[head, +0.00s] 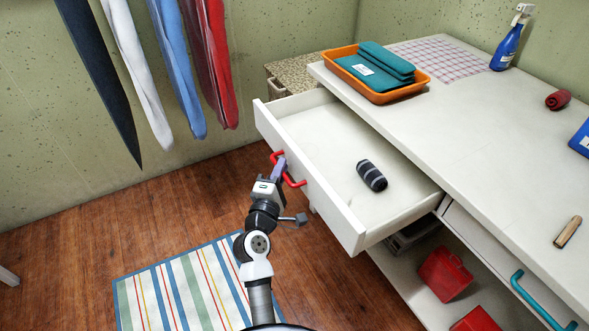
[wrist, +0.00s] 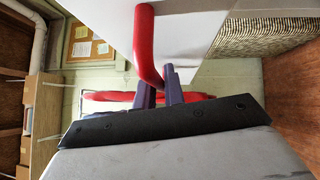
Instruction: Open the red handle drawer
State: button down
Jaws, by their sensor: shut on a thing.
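The red handle (head: 293,182) is on the front of a white drawer (head: 340,224), which stands pulled well out from the white table. My gripper (head: 279,167) is shut on the red handle near its middle. In the wrist view the purple fingers of my gripper (wrist: 160,88) close around the red handle (wrist: 148,45). Part of the handle is hidden behind the fingers. A dark striped rolled item (head: 371,176) lies inside the drawer.
An orange tray (head: 412,90) with folded teal cloths, a blue spray bottle (head: 508,42) and a red roll (head: 558,99) are on the tabletop. Another drawer with a teal handle (head: 532,300) is shut. A striped rug (head: 190,287) lies on the floor.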

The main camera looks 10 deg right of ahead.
jog(key=shift+s+a, duration=0.1)
jog(key=shift+a, duration=0.4)
jog(key=c, duration=1.5)
grip_release()
jog(key=shift+s, duration=0.1)
